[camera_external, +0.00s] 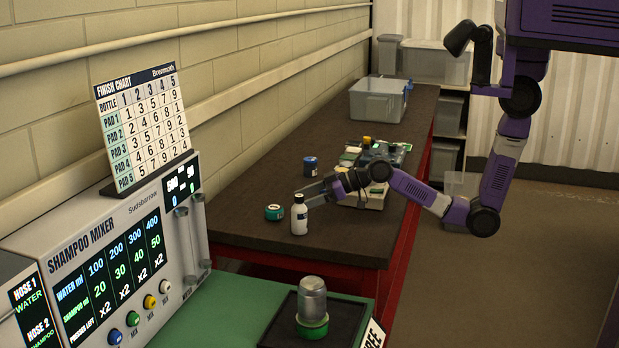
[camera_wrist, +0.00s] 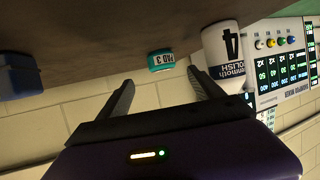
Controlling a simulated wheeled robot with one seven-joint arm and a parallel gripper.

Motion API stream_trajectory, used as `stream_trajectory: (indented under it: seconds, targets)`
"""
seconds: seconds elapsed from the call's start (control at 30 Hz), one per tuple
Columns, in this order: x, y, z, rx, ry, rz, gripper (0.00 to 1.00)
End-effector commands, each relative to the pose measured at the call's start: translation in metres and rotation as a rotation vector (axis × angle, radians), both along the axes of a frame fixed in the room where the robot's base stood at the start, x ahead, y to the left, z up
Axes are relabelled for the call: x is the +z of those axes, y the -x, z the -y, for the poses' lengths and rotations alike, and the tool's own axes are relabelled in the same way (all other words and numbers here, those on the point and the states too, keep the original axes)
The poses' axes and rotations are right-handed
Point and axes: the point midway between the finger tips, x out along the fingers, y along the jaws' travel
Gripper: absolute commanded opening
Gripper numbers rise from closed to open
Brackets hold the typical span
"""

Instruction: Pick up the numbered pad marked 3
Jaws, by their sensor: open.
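The pad marked 3 (camera_wrist: 161,60) is a small teal round piece with a white "PAD 3" label in the wrist view. In the outside view the teal piece (camera_external: 274,212) sits on the dark bench top, left of the white bottle. My gripper (camera_wrist: 162,80) is open and empty, its two fingers apart with the pad showing between and beyond their tips. In the outside view my gripper (camera_external: 310,193) is low over the bench, close to the bottle. The bottle partly overlaps the fingertips there, so the exact gap is hard to tell.
A white bottle marked 4 POLISH (camera_wrist: 224,55) stands right beside one finger; it also shows in the outside view (camera_external: 299,216). A blue container (camera_external: 310,166) stands farther back. Boxes and pads crowd the bench beyond my wrist. The shampoo mixer (camera_external: 110,270) is at front left.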

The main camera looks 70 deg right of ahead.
Motion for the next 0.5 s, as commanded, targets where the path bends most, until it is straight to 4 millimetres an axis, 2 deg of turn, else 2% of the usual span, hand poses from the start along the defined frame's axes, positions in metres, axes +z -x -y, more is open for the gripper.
stream_trajectory:
  seconds: [0.5]
  targets:
    - [-0.016, -0.043, -0.018, 0.007, 0.005, -0.005, 0.76]
